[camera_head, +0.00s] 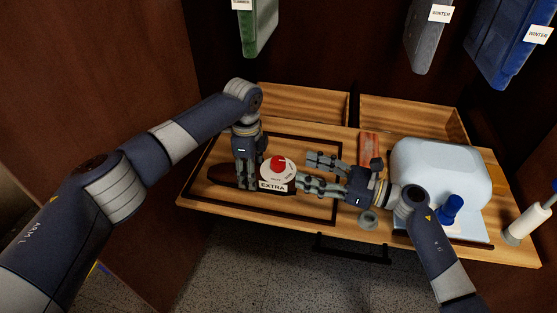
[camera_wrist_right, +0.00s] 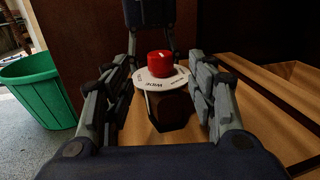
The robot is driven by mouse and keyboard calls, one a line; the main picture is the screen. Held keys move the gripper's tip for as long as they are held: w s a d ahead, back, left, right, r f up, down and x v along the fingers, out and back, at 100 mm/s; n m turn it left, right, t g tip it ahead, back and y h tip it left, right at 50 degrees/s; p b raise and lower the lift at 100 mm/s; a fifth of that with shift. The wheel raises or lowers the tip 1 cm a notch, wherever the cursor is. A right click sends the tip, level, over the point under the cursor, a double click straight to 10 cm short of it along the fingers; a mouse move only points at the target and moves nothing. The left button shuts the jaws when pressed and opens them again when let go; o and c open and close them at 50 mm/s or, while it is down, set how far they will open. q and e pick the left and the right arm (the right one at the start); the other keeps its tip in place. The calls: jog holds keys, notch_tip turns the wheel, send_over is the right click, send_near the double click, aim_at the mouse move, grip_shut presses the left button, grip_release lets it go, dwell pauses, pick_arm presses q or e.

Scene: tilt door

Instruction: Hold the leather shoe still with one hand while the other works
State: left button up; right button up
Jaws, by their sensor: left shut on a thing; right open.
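The dark brown leather shoe (camera_head: 221,176) lies on the wooden worktop inside a dark outlined frame. My left gripper (camera_head: 246,184) points down and is shut on the shoe, hiding its middle. Right of that gripper is a white dial with a red knob (camera_head: 278,162) and an "EXTRA" label. The red knob also shows in the right wrist view (camera_wrist_right: 160,64), on a white disc marked "WIDE" above a dark brown block. My right gripper (camera_head: 308,171) is open, coming from the right. In its wrist view its fingers stand on either side of the dial, with gaps visible.
A pale rounded machine (camera_head: 440,175) with a blue knob (camera_head: 451,208) stands at the right. A small grey ring (camera_head: 368,219) lies near the front edge. A white roller (camera_head: 528,222) is at the far right. Open wooden bins (camera_head: 305,107) line the back. A green bin (camera_wrist_right: 40,90) stands on the floor.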

aim_at(285, 163)
jog(key=x, duration=0.8)
jog(key=shift+w+a, duration=0.2)
jog(key=shift+a, duration=0.15)
jog(key=c, duration=1.1)
